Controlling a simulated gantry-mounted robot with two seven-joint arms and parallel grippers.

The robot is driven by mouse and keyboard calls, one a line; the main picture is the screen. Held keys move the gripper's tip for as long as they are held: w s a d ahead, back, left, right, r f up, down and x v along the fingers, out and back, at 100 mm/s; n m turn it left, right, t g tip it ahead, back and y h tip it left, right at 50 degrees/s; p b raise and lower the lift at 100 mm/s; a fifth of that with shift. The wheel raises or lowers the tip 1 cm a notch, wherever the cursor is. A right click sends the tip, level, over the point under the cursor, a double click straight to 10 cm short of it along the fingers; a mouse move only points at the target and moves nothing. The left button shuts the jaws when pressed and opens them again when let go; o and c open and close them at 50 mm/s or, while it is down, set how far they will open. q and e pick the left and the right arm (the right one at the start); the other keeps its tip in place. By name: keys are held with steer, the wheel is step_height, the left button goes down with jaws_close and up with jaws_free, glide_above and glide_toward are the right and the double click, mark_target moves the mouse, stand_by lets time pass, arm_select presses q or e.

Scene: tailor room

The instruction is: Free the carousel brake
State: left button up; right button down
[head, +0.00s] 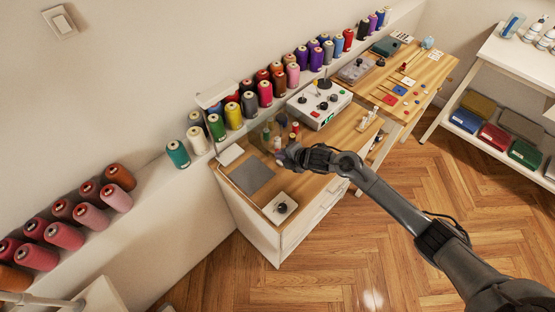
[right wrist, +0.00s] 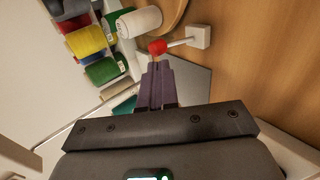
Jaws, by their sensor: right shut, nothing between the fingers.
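The likely brake is a small lever with a red knob (right wrist: 157,47). Its thin metal rod runs to a white block (right wrist: 199,36) on the wooden top. My right gripper (right wrist: 157,66) is shut and empty, with its fingertips right at the red knob; I cannot tell whether they touch it. In the head view my right gripper (head: 282,155) is low over the white cabinet, beside a small group of colored spools (head: 280,138) that may be the carousel. The arm hides part of this spot, and the lever is not clear there. My left gripper is not in view.
A row of thread cones (head: 233,116) stands on the ledge behind. A white control box (head: 320,104) with knobs is to the right of the spools. A grey mat (head: 250,174) and a small box with a black knob (head: 281,207) lie to the left and front.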

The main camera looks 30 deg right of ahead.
steer(key=shift+s+d+f, duration=0.1)
steer(key=shift+s+d, duration=0.1)
arm_select(q)
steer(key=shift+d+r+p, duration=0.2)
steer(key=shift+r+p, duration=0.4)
steer(key=shift+p, duration=0.2)
arm_select(e)
steer(key=shift+r, duration=0.8)
arm_select(q)
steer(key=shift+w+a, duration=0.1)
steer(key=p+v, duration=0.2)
steer(key=p, duration=0.1)
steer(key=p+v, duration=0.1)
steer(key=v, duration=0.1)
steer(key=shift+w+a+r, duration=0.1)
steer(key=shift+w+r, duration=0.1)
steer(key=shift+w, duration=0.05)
arm_select(e)
steer(key=s+r, duration=0.8)
steer(key=r, duration=0.1)
steer(key=shift+s+r, duration=0.35)
steer(key=shift+r, duration=0.05)
